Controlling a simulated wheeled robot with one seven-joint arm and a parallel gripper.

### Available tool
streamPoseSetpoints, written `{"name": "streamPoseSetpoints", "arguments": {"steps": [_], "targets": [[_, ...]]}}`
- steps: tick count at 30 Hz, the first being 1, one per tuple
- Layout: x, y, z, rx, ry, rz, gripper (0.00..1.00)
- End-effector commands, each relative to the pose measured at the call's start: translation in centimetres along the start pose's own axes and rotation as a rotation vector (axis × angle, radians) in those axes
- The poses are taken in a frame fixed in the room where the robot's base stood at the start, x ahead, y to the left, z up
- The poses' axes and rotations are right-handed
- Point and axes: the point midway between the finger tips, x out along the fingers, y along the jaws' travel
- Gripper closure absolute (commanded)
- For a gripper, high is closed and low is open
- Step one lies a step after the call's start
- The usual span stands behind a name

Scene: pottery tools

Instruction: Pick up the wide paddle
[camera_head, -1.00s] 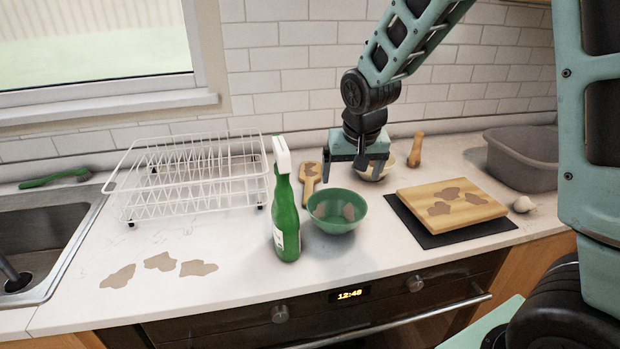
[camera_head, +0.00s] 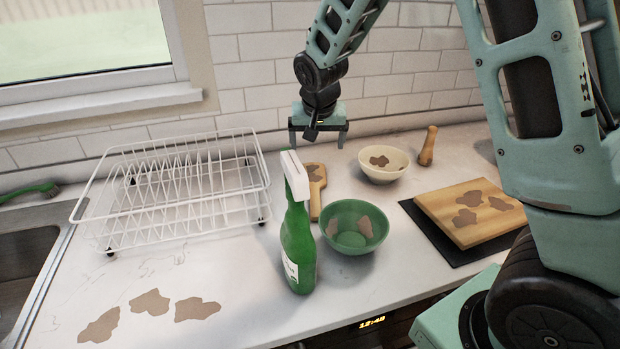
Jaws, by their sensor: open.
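The wide paddle (camera_head: 316,177) is wooden with a brown stain on its broad end. It lies on the counter between the dish rack and the bowls, behind the green bowl. Part of it is hidden behind the spray bottle. My gripper (camera_head: 318,144) is open and empty, pointing down. In the picture it shows just above the paddle's far, broad end. The fingers appear apart from the paddle, though their exact height is hard to tell.
A green spray bottle (camera_head: 298,245) and a stained green bowl (camera_head: 354,227) stand in front. A cream bowl (camera_head: 383,164), a wooden tool (camera_head: 428,147) and a stained board (camera_head: 470,212) are right. A white dish rack (camera_head: 178,200) is left. Stains mark the front-left counter (camera_head: 230,270).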

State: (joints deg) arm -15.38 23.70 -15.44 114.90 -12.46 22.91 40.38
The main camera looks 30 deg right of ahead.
Motion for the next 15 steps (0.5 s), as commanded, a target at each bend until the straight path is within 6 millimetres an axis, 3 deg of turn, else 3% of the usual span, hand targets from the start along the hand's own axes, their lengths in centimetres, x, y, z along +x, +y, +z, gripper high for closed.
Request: {"name": "streamPoseSetpoints", "arguments": {"steps": [15], "targets": [[9.3, 0.0, 0.0, -0.001, -0.003, 0.002, 0.09]]}}
